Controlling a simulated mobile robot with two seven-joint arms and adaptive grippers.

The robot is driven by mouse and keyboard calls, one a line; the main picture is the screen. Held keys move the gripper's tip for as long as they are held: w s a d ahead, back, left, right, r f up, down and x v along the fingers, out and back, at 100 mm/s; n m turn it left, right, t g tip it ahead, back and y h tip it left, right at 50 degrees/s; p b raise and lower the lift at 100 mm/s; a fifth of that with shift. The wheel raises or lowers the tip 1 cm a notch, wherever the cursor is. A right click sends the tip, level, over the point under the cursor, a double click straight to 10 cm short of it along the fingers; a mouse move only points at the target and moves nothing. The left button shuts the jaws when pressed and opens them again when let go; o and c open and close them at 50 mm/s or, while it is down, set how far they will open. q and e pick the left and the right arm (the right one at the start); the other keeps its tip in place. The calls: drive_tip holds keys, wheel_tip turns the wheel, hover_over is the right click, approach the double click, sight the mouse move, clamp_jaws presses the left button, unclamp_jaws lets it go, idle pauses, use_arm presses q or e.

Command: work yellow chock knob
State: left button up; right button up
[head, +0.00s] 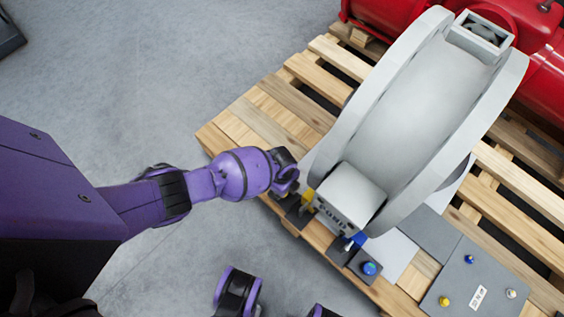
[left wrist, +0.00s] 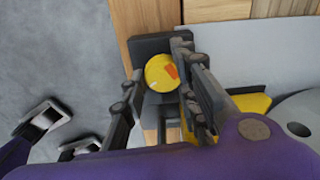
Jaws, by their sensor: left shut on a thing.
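The yellow chock knob (left wrist: 161,73) has a round yellow top with an orange mark. It sits on a dark block at the pallet's edge. My left gripper (left wrist: 160,98) has one finger on each side of the knob and is shut on it.
A large grey wheel-like body (head: 410,105) stands on the wooden pallet (head: 270,115). A blue knob (head: 369,268) sits at the front edge. A grey plate (head: 478,272) carries small yellow, blue and white knobs. Red machinery (head: 395,14) is behind.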

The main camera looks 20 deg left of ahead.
use_arm(q)
drive_tip(key=shift+s+d+f+m+b, duration=0.15)
drive_tip(key=shift+s+m, duration=0.1)
drive_tip(key=shift+m, duration=0.65)
drive_tip(key=shift+s+a+m+b, duration=0.1)
drive_tip(key=shift+s+m+b, duration=0.1)
drive_tip(key=shift+m, duration=0.7)
drive_tip(key=o, duration=1)
drive_tip(key=shift+s, duration=0.1)
drive_tip(key=shift+w, duration=0.25)
drive_tip(key=shift+r, duration=0.2)
drive_tip(key=shift+w+r, duration=0.15)
drive_tip(key=shift+r, duration=0.1)
wheel_tip(320, 180, up, 11)
drive_tip(key=shift+r, duration=0.15)
